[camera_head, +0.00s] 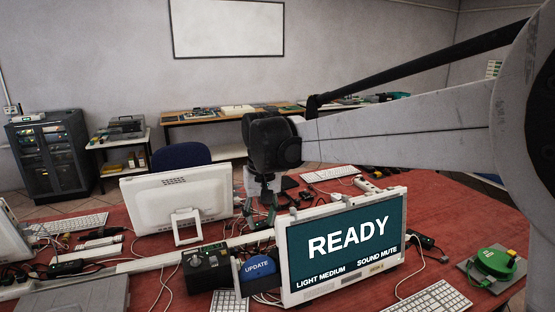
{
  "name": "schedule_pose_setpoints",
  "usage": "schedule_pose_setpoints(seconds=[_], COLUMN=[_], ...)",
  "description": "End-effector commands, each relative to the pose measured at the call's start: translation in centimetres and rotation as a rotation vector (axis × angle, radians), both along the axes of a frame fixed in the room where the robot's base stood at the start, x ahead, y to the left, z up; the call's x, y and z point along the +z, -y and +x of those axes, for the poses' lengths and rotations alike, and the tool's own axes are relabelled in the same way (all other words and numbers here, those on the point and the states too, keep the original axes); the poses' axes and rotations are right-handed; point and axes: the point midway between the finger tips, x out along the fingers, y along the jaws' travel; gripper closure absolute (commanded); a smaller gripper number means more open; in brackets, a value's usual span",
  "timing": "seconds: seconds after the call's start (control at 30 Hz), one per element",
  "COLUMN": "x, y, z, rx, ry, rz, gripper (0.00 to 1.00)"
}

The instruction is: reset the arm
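My arm reaches in from the right edge, a pale link with a dark rod above it, and ends in a black joint over the middle of the table. My gripper (268,192) hangs below that joint, pointing down, above the clutter behind the lit monitor. It is small and dark here, so I cannot tell whether its fingers are open or shut. No held object can be made out. The red table (450,213) lies under it with cables spread across it.
A monitor (345,245) reading "READY" stands in front of the gripper. A white monitor seen from behind (178,203) stands left. A black box (207,268), a blue "UPDATE" piece (257,266), keyboards (432,298) and a green round device (493,262) crowd the table. Bare table shows at right.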

Motion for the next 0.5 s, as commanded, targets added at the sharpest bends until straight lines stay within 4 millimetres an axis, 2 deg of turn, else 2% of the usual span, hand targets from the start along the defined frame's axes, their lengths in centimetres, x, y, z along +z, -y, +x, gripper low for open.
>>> schedule_pose_setpoints(seconds=[0.03, 0.1, 0.3, 0.5], x=[0.6, 1.3, 2.8, 3.2], y=[1.6, 3.5, 8.6, 13.2], z=[-0.9, -1.9, -5.4, -9.4], rx=[-0.015, -0.033, -0.085, -0.137], ry=[0.017, 0.042, 0.117, 0.192], rz=[0.007, 0.017, 0.04, 0.059], gripper=[0.71, 0.71, 0.71, 0.71])
